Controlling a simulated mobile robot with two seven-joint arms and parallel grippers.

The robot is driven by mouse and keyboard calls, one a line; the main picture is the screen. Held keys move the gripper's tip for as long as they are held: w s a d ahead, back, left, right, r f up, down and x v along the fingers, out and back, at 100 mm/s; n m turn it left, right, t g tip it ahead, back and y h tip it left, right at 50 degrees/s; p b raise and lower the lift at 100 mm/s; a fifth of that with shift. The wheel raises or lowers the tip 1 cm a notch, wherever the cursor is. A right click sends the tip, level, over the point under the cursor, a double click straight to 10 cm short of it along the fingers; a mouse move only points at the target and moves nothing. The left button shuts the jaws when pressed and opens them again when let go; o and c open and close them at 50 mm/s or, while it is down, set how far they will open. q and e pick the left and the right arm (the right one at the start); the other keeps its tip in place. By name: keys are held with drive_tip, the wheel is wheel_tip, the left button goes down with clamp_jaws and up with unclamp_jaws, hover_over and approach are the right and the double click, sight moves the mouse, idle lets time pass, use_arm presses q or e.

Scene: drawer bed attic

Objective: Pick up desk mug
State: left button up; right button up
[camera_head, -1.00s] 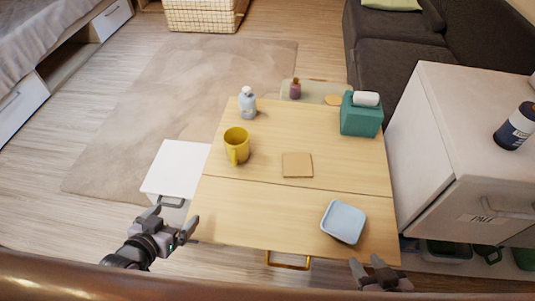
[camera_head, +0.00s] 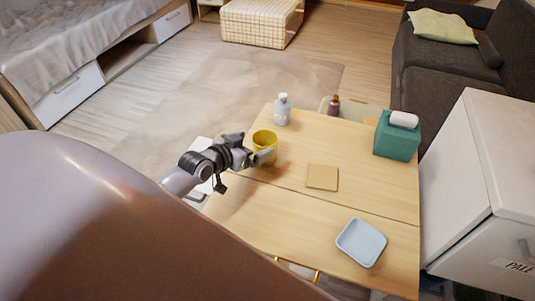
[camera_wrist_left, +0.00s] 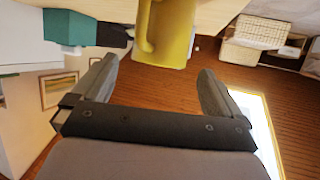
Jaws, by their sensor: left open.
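The yellow desk mug (camera_head: 264,150) stands upright near the left edge of the wooden desk (camera_head: 285,212). My left gripper (camera_head: 258,155) is beside it at the desk's left edge, with its open fingers pointing toward it. In the left wrist view, which is upside down, the mug (camera_wrist_left: 170,35) and its handle lie ahead of the gap between the two open fingers of my left gripper (camera_wrist_left: 158,68). Nothing is held. Whether a finger touches the mug cannot be told from the head view. My right gripper is out of view.
A pale bottle (camera_head: 282,110) stands behind the mug. A square coaster (camera_head: 322,177) lies to its right, with a light blue tray (camera_head: 361,243) at front right. A teal tissue box (camera_head: 397,137) is at back right. A white cabinet (camera_head: 470,190) borders the desk's right side.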

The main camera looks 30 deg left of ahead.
sight(272, 137)
use_arm(q)
drive_tip(key=shift+b+x, duration=0.5)
drive_tip(key=shift+x, duration=2.05)
drive_tip(key=c, duration=1)
drive_tip(key=shift+c, duration=0.5)
drive_tip(key=shift+r, duration=0.15)
